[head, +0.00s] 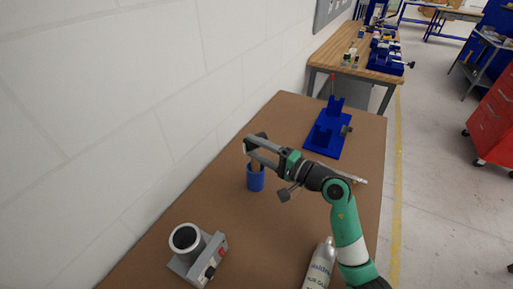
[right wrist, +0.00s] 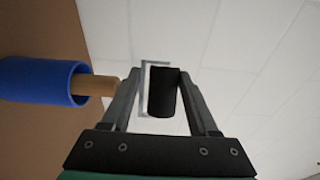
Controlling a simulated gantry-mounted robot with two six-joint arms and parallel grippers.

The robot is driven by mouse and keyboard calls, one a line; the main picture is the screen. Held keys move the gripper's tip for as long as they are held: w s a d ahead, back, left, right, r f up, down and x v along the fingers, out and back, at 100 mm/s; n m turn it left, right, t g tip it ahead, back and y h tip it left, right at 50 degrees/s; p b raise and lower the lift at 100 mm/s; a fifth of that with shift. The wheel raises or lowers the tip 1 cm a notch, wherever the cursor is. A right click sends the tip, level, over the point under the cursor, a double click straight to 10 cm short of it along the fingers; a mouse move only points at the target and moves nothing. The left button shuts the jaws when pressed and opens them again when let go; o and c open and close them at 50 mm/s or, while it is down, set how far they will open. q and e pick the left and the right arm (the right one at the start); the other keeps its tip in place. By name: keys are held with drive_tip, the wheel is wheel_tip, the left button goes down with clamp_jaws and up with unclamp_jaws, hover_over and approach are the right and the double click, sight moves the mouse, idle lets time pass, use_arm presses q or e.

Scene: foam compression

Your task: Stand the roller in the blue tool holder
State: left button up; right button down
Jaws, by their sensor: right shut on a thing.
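The roller has a black cylinder (right wrist: 162,92), a thin metal frame and a wooden handle (right wrist: 93,86). My right gripper (head: 250,146) is shut on the roller near its black end, above the blue tool holder (head: 256,181). The holder also shows at the left of the right wrist view (right wrist: 45,80). The handle points down into the holder's mouth, and its lower end is hidden inside. The roller looks roughly upright. My left gripper is not in view.
A grey device with a round dark-mouthed cup (head: 186,239) stands at the near left of the brown table. A silver bottle (head: 319,265) stands at the near edge. A blue fixture (head: 325,138) lies farther back. A white wall runs along the left.

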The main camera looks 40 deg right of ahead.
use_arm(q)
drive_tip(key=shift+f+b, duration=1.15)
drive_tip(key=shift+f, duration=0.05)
use_arm(e)
drive_tip(key=shift+f, duration=1.5)
drive_tip(key=shift+c, duration=1.9)
unclamp_jaws()
drive_tip(key=shift+w, duration=0.1)
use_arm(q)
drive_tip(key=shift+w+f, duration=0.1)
use_arm(e)
drive_tip(key=o, duration=0.3)
drive_tip(key=shift+f, duration=0.1)
drive_tip(key=shift+a, duration=0.1)
